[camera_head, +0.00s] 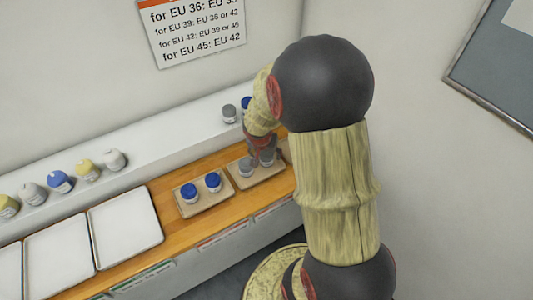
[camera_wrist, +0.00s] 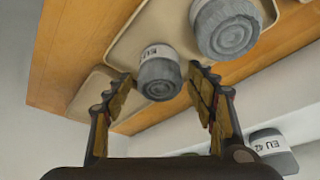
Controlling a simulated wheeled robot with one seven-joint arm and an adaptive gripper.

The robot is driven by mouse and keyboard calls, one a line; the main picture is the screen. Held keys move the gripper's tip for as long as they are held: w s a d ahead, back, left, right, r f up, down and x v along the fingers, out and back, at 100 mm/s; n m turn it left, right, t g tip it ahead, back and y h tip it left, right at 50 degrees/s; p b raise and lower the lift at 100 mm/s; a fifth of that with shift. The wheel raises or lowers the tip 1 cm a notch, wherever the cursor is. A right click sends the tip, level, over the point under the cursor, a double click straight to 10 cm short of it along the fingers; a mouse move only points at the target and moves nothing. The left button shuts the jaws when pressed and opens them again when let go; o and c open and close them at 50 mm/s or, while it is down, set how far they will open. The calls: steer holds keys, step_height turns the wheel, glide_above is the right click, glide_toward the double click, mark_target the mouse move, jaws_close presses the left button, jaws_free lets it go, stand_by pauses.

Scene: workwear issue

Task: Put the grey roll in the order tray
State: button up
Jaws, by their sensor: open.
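Two grey rolls stand on a beige tray (camera_head: 262,179) at the right end of the wooden counter: one on the left (camera_head: 246,167) and one on the right (camera_head: 267,158). In the wrist view, a smaller-looking grey roll (camera_wrist: 160,74) shows between my open fingertips, with clear gaps on both sides. A nearer-looking grey roll (camera_wrist: 226,30) shows at the upper right. My gripper (camera_head: 260,150) is over the right beige tray, partly hidden by my arm; its open fingers (camera_wrist: 158,88) show in the wrist view. No tray is readably marked as the order tray.
A second beige tray (camera_head: 206,206) holds two blue rolls. White trays (camera_head: 125,230) farther left are empty. Several yellow, grey and blue rolls stand on the white ledge (camera_head: 175,130) behind. A grey roll marked EU 42 (camera_wrist: 272,150) is near my right finger in the wrist view.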

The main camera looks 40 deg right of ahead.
steer(key=s+a+r+n+t+y+p, duration=0.1)
steer(key=s+a+r+n+p, duration=0.15)
steer(key=a+r, duration=0.7)
steer(key=s+a+r+n+t+p, duration=0.1)
steer(key=s+a+r+n, duration=0.35)
steer(key=r, duration=0.85)
steer(key=s+a+r+n+y, duration=0.1)
steer(key=s+a+r+n, duration=0.1)
steer(key=a, duration=0.4)
steer(key=s+a+r+n+t+y, duration=0.1)
steer(key=s+a+r+n, duration=0.1)
steer(key=s+a+r, duration=0.2)
steer(key=s+a, duration=0.1)
steer(key=a, duration=0.2)
steer(key=shift+s+r+n+y, duration=0.15)
steer(key=shift+s+n+y, duration=0.1)
steer(key=shift+n+y, duration=0.15)
